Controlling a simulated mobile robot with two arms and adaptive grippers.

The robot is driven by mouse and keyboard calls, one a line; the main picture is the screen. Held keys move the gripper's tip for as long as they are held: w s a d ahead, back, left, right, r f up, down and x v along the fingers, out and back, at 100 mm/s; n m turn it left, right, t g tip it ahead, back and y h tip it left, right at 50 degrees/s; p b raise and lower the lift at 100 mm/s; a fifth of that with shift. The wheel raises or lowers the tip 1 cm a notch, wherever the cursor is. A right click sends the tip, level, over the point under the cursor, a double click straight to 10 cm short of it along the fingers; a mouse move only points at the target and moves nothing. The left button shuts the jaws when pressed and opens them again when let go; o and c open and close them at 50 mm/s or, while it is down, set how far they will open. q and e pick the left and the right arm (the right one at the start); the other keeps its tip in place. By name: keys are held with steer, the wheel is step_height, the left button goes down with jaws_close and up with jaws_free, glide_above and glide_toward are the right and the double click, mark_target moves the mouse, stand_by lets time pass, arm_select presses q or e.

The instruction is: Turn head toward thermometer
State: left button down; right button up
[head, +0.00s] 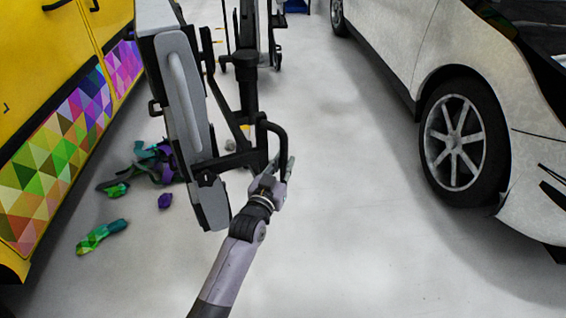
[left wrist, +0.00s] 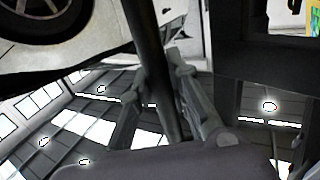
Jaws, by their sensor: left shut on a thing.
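No thermometer can be made out in either view. My left gripper (head: 283,168) is shut on the black handle (head: 272,128) of a grey and black wheeled cart (head: 182,90) in the middle of the head view. In the left wrist view, the fingers of my left gripper (left wrist: 160,72) stand on both sides of the dark handle bar (left wrist: 147,35). My right gripper is not in view.
A yellow vehicle (head: 88,35) with colourful triangle wrap stands at the left. Crumpled wrap scraps (head: 103,235) lie on the floor beside it. A white car (head: 408,50) stands at the right. The grey floor (head: 350,220) between cart and car is clear.

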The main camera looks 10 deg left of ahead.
arm_select(q)
steer(key=c, duration=1.5)
jaws_free()
steer(key=v, duration=1.2)
